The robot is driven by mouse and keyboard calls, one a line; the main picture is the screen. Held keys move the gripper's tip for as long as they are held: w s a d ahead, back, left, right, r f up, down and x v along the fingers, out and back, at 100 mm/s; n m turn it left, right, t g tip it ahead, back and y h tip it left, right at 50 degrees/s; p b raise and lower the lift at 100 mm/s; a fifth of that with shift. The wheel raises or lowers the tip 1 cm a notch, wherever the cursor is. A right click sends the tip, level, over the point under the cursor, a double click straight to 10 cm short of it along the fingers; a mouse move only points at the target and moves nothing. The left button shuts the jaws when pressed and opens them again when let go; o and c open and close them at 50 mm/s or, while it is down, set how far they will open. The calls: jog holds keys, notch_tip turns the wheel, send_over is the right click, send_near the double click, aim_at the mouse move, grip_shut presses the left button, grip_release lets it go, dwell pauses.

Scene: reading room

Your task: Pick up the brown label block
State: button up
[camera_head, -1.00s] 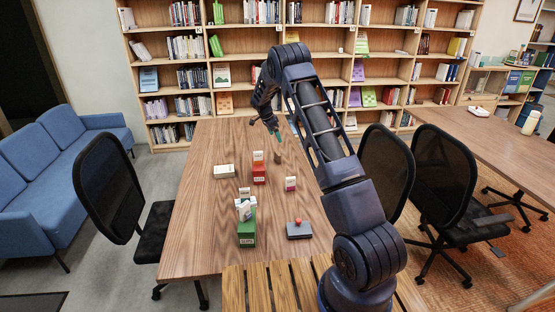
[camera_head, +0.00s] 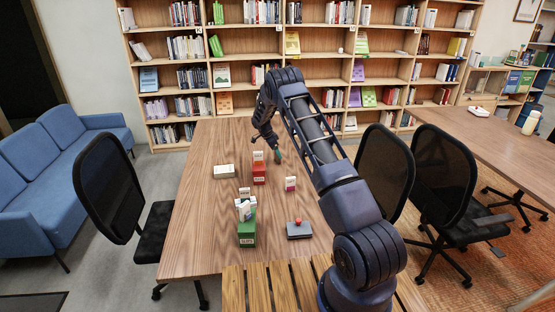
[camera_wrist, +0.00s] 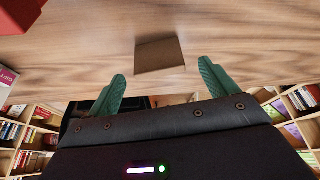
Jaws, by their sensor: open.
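The brown label block (camera_wrist: 160,54) sits on the wooden table in the wrist view, just beyond my fingertips and roughly centred between them. In the head view it is hidden, or nearly so, behind my fingers. My gripper (camera_wrist: 162,71) is open, with a teal finger on either side of the block's line and nothing held. In the head view my gripper (camera_head: 278,156) points down at the table, right of the red box. Whether the fingertips overlap the block's sides, I cannot tell.
A red box (camera_head: 259,174) with a white card block stands left of my gripper. A small red-and-white block (camera_head: 290,184) is nearer. A green box (camera_head: 247,232), a stamp pad (camera_head: 299,230) and a pale box (camera_head: 224,171) also stand on the table (camera_head: 200,215).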

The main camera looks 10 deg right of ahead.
jog(key=shift+x, duration=2.4)
jog(key=shift+d, duration=0.1)
jog(key=c, duration=1.1)
jog(key=shift+o, duration=0.2)
jog(key=shift+r, duration=0.15)
